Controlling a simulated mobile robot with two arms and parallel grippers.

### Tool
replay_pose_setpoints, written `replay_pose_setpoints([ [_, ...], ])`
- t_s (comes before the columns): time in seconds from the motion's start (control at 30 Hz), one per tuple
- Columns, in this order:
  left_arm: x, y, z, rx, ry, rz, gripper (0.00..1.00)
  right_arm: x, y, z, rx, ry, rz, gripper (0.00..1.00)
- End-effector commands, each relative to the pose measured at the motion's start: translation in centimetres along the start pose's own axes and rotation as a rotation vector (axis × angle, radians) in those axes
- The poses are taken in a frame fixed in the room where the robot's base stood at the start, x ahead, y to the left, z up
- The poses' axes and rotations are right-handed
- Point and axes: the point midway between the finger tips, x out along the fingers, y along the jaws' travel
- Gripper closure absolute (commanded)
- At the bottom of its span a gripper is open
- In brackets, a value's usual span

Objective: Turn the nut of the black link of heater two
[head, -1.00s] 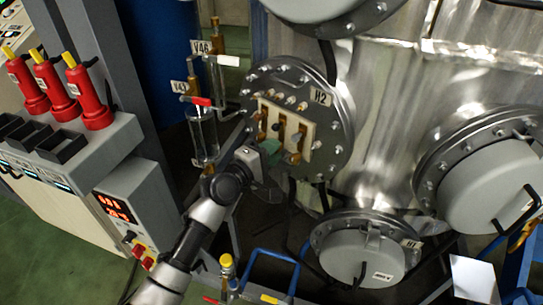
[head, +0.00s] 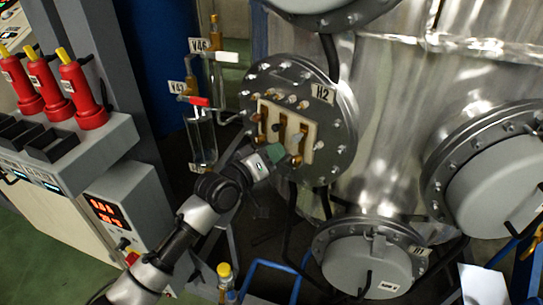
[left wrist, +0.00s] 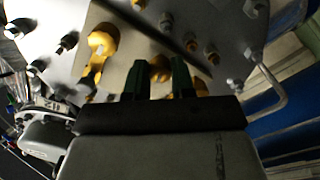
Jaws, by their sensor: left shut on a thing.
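Heater two is a round grey flange (head: 338,104) with the label H2 (head: 322,93), left of centre in the head view. Its pale terminal block (head: 309,128) carries several upright links. The dark middle one looks like the black link (head: 281,130). My left gripper (head: 277,153) is at the block's lower edge and covers the lower ends of the links. In the left wrist view its green fingertips (left wrist: 159,76) close around a gold nut (left wrist: 159,68) below a dark bar. My right gripper is not in view.
Several bolts ring the flange. Valves with red (head: 199,101) and white (head: 227,57) handles stand just left of it. Another round heater cover (head: 350,262) is below, with black cables near it. A grey cabinet (head: 128,205) with a red display is at the left.

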Motion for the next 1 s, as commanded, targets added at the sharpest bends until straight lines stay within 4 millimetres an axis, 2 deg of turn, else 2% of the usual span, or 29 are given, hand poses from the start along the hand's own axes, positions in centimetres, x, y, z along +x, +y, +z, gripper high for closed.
replay_pose_setpoints([
  [0.4,-0.03,-0.17,0.21,0.287,-0.005,-0.003,0.99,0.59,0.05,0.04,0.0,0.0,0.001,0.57],
  [0.63,-0.02,-0.14,0.17,0.357,-0.004,-0.003,0.99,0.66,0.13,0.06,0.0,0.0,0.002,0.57],
  [1.0,-0.02,-0.13,0.18,0.377,-0.005,-0.003,0.99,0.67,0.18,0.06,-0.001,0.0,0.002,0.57],
])
